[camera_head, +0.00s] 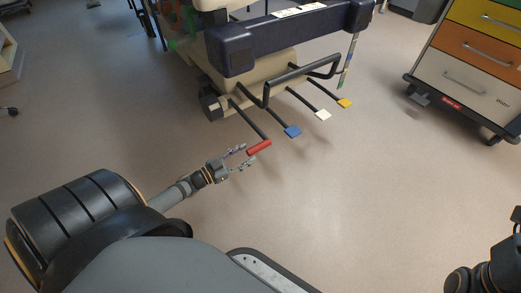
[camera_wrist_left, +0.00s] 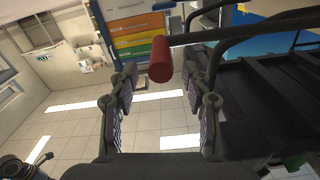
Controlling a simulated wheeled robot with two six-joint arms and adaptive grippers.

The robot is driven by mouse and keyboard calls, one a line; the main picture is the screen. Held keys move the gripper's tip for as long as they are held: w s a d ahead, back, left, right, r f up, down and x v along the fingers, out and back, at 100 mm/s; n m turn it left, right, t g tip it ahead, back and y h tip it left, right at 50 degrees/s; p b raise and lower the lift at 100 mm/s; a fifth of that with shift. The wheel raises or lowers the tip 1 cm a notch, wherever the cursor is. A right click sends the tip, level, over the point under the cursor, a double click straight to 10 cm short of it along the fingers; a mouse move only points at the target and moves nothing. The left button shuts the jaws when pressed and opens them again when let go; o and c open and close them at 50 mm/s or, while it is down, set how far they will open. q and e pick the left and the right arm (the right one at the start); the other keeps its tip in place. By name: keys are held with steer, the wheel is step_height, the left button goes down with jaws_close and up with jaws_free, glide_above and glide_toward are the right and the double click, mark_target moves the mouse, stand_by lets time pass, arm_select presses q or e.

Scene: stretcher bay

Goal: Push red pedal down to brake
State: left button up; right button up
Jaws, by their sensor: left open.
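The red pedal (camera_head: 259,147) is a short red bar at the end of a dark lever under the stretcher (camera_head: 245,52). My left gripper (camera_head: 244,156) is open, with its fingertips close to the pedal's near left end. In the left wrist view, the red pedal (camera_wrist_left: 160,60) shows as a red cylinder in line with the gap between the open fingers (camera_wrist_left: 163,84), around their tips. I cannot tell whether they touch it. My right gripper is not in view; only part of my right arm shows at the bottom right.
A blue pedal (camera_head: 292,131), a white pedal (camera_head: 323,115) and a yellow pedal (camera_head: 344,103) stand to the right of the red one. A bent dark bar (camera_head: 300,72) runs above them. A drawer cart (camera_head: 468,70) stands at the right. The floor between is clear.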

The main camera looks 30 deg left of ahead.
mark_target(267, 143)
arm_select(q)
steer(key=b+x, duration=0.2)
steer(key=x, duration=0.4)
steer(key=shift+w+f+b, duration=0.2)
steer(key=shift+b, duration=0.2)
steer(key=shift+w+d+r, duration=0.1)
steer(key=shift+w+d, duration=0.1)
steer(key=shift+w, duration=0.15)
jaws_close()
